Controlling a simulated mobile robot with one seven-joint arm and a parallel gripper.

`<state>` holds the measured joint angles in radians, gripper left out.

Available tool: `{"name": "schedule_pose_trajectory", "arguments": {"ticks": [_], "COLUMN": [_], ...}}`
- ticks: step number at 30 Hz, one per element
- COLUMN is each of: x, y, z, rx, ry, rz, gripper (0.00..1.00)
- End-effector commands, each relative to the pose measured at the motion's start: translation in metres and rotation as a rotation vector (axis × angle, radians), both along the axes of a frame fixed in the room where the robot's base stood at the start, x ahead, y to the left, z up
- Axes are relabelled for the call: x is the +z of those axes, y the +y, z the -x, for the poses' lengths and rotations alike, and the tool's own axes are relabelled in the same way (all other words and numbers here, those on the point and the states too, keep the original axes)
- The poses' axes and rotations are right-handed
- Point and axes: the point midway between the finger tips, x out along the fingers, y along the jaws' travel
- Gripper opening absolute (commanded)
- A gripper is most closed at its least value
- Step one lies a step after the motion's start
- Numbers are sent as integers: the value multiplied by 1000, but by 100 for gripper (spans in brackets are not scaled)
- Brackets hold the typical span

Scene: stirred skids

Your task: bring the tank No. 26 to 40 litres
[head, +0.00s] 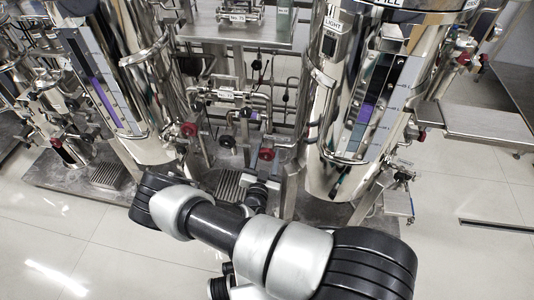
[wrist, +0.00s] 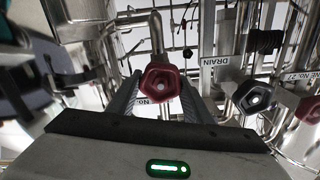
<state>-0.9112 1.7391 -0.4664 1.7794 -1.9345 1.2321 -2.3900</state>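Two polished steel tanks stand in the head view, a left tank (head: 140,70) and a right tank (head: 325,165). Each has a tall level gauge, the left gauge (head: 100,85) and the right gauge (head: 376,105), with purple bands; their figures are too small to read. I cannot tell which tank is No. 26. My gripper (wrist: 160,100) is open, with one finger on each side of a red valve knob (wrist: 160,83); I cannot tell whether they touch it. In the head view my gripper (head: 263,182) is low between the tanks, by a red knob (head: 267,153).
A black knob (wrist: 252,97) by a DRAIN label (wrist: 217,62) and another red knob (wrist: 308,108) are right of my gripper. Pipes and another red knob (head: 189,130) crowd the space between the tanks. A steel bench (head: 475,122) stands right; the front floor is open.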

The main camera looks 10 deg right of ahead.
Motion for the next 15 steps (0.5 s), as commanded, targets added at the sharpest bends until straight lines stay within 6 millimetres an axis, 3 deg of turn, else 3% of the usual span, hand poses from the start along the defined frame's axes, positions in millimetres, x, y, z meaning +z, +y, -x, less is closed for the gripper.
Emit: {"name": "schedule_pose_trajectory", "arguments": {"ticks": [3,15], "x": [0,0], "y": [0,0], "z": [0,0], "rx": [0,1], "ry": [0,-33], "rz": [0,-82], "gripper": [24,24]}}
